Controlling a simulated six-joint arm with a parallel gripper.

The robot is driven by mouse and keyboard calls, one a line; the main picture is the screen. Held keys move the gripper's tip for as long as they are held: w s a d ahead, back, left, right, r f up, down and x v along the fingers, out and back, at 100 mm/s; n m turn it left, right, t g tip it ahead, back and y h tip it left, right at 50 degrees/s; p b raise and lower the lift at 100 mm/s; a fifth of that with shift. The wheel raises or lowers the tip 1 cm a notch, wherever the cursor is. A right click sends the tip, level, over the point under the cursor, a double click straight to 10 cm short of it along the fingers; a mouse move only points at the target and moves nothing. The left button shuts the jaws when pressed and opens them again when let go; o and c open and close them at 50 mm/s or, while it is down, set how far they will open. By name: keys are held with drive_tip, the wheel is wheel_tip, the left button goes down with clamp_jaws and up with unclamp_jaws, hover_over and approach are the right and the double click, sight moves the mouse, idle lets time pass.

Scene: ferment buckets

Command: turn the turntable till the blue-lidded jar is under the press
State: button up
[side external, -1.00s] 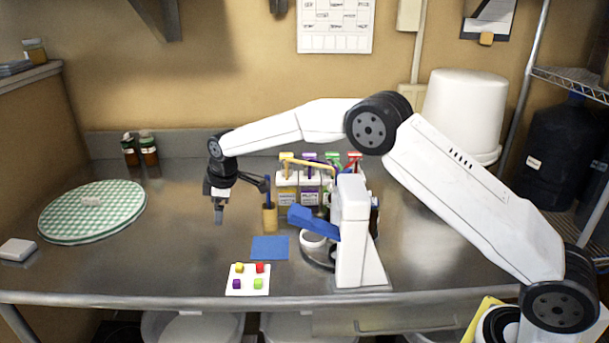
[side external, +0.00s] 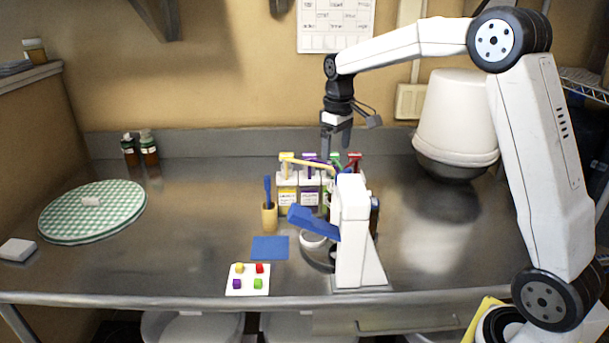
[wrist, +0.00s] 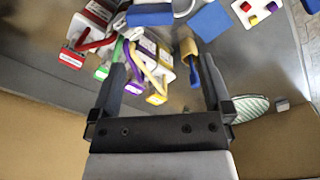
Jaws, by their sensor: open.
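The white press (side external: 353,235) with its blue lever (side external: 312,221) stands at the front middle of the counter. Only a dark curved edge of what looks like the turntable (side external: 316,262) shows at its left foot, with a white round cup (side external: 312,240) above it. The press hides most of the turntable. I cannot make out a blue-lidded jar in either view. My gripper (side external: 336,150) is open and empty, pointing down above the bottles behind the press. In the wrist view my gripper (wrist: 163,65) shows its two fingers spread apart.
Pump bottles with yellow (side external: 287,180), purple (side external: 310,184), green and red (side external: 354,160) tops stand behind the press. A wooden cup (side external: 269,217) with a blue-handled tool, a blue square (side external: 270,248) and a white card of coloured cubes (side external: 247,287) lie left. The counter's middle left is clear.

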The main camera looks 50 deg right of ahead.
sight(344, 171)
drive_tip(key=shift+s+d+r+m, duration=0.2)
drive_tip(key=shift+s+d, duration=0.1)
drive_tip(key=shift+s, duration=0.2)
drive_tip(key=shift+s+d+r+m, duration=0.2)
drive_tip(key=shift+s+d, duration=0.05)
drive_tip(key=shift+s, duration=0.2)
drive_tip(key=shift+f, duration=3.9)
clamp_jaws()
